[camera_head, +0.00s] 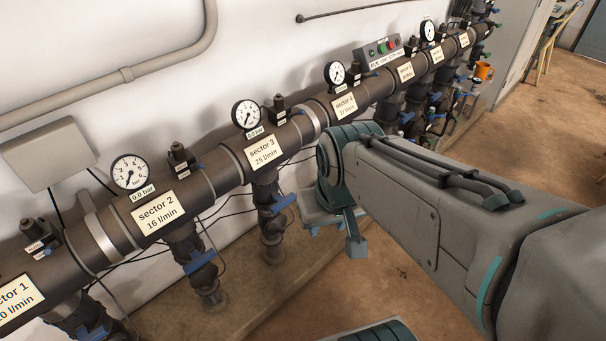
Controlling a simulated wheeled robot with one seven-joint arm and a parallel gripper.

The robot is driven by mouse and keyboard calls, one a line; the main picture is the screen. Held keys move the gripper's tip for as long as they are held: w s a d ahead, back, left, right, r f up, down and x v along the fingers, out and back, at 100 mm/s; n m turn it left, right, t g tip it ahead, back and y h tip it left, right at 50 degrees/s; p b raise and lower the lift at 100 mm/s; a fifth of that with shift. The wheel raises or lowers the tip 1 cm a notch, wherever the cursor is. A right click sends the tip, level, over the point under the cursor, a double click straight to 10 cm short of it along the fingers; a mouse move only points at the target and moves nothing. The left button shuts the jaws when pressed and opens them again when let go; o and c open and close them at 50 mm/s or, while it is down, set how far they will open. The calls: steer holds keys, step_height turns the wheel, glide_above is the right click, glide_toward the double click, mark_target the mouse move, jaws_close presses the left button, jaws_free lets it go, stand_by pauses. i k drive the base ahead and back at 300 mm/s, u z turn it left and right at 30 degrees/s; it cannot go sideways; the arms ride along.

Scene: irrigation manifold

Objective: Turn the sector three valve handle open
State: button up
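The sector 3 label (264,152) is on the dark manifold pipe, left of centre. Below it a dark branch pipe (270,222) drops toward the floor, with a blue valve handle (284,201) on its upper part. The handle sticks out to the right, slanting slightly upward. My arm comes in from the right, and my gripper (354,245) hangs to the right of this handle, clear of it in the picture. Only one finger shows clearly, so its opening cannot be judged. Nothing is visibly held.
The sector 2 branch has a blue handle (200,262); another blue handle (94,333) is at lower left. My arm hides part of the lower manifold past sector 3. Gauges (246,114) and a button box (381,51) sit above the pipe. Brown floor (300,300) lies open in front.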

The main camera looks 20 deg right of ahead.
mark_target(282, 202)
steer(key=z, duration=1.05)
steer(key=k, duration=0.85)
steer(key=u, duration=0.75)
steer(key=i, duration=0.5)
steer(key=u, duration=0.05)
